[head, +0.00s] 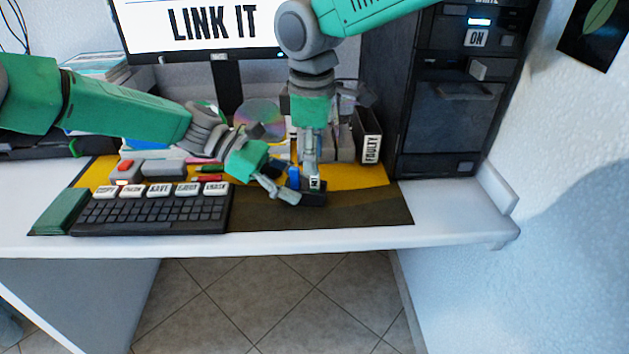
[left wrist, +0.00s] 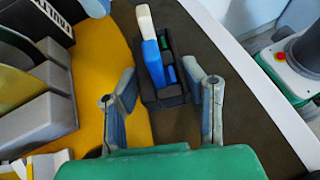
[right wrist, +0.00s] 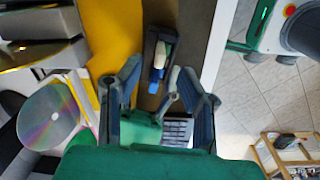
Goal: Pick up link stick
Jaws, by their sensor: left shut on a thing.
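A small black holder (head: 318,198) stands on the dark mat near the desk's front edge. A blue piece (left wrist: 153,62) and a whitish piece (left wrist: 145,22) stick up from it in the left wrist view; I cannot read which is the link stick. My left gripper (head: 284,194) is at the holder, one finger on each side, shut on it. My right gripper (head: 314,182) points down just above the holder. In the right wrist view its fingers (right wrist: 158,72) are apart, with the blue and whitish pieces (right wrist: 164,50) between and beyond them. Contact there is not visible.
A shiny disc (head: 258,118) and a binder marked FAULTY (head: 368,138) stand behind. A black computer tower (head: 445,120) is at right. The monitor (head: 200,30) reads LINK IT. The mat's right part is clear.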

